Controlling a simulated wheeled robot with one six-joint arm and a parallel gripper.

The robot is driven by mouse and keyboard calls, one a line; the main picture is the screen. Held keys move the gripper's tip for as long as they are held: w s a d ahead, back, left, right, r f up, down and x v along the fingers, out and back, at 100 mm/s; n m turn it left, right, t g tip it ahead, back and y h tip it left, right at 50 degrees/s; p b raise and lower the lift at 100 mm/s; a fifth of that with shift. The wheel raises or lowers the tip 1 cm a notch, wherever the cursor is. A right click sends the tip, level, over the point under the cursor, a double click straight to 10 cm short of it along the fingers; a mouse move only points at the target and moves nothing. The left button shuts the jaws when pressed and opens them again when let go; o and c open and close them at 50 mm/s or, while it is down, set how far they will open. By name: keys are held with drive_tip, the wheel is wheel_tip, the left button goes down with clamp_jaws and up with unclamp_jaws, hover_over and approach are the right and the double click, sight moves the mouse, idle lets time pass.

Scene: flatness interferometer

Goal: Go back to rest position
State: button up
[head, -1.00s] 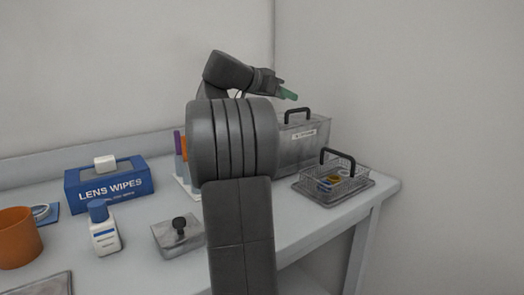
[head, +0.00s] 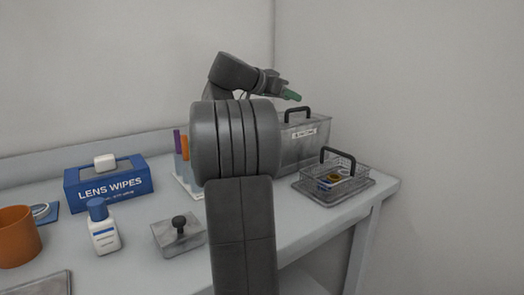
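My gripper (head: 290,95) is up in the air above the grey lidded box (head: 306,150), near the back right of the bench. Green fingertips show at its end, pointing right and slightly down. It is small and seen from the side, so I cannot tell whether the fingers are apart. No object is visible hanging from it. My arm blocks the middle of the view.
A wire basket (head: 335,179) with small round parts stands at the bench's right end. A lens wipes box (head: 107,184), white bottle (head: 103,228), clear knobbed box (head: 178,236), orange cup (head: 17,237) and upright tubes (head: 181,155) stand left of my arm.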

sight(295, 119)
drive_tip(key=x, duration=0.3)
drive_tip(key=shift+d, duration=0.15)
drive_tip(key=shift+w+r+p, duration=0.2)
drive_tip(key=shift+r+p, duration=0.25)
drive_tip(key=shift+p, duration=0.35)
drive_tip(key=shift+a+r+n+p, duration=0.25)
drive_tip(key=shift+a+n+p, duration=0.05)
drive_tip(key=shift+a+p, duration=0.1)
drive_tip(key=w+a+r+n+g+h+p, duration=0.3)
drive_tip(key=w+a+n+p, duration=0.5)
drive_tip(key=p, duration=2.5)
drive_tip(key=shift+w+a+r+n+h, duration=0.2)
drive_tip(key=shift+w+r+n+h, duration=0.35)
drive_tip(key=shift+w+n+h, duration=1.05)
drive_tip(key=shift+w+m+y, duration=0.3)
drive_tip(key=shift+y, duration=0.1)
